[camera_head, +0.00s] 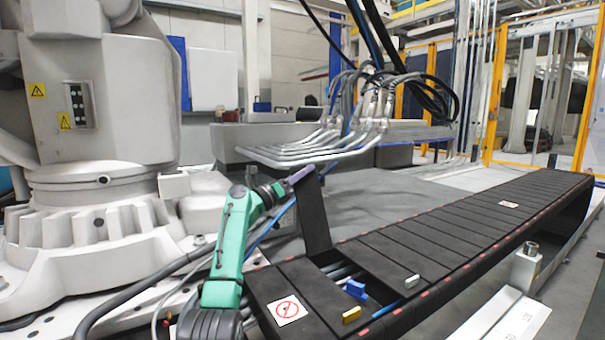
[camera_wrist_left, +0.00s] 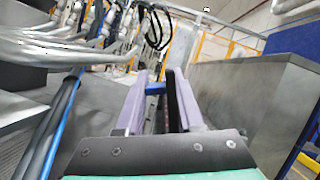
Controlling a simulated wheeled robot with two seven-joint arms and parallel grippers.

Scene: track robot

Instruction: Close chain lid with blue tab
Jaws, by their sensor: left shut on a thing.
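The cable chain (camera_head: 450,236) is a long black track running from the front to the back right. One black chain lid (camera_head: 314,217) stands up, slightly tilted, at the far side of an open gap. Cables show inside the gap. A blue tab (camera_head: 356,289) sits at the near edge of this gap. My left gripper (camera_head: 301,177), on a green arm, is shut on the top edge of the raised lid. In the left wrist view its purple fingers (camera_wrist_left: 165,105) are close around a dark edge, with a blue bit between them. My right gripper is not in view.
A yellow tab (camera_head: 351,314) and a white tab (camera_head: 411,281) lie along the chain's near edge. A warning sign (camera_head: 287,309) marks the front segment. A large white robot base (camera_head: 100,215) stands left. Bent metal pipes (camera_head: 320,147) hang behind the lid.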

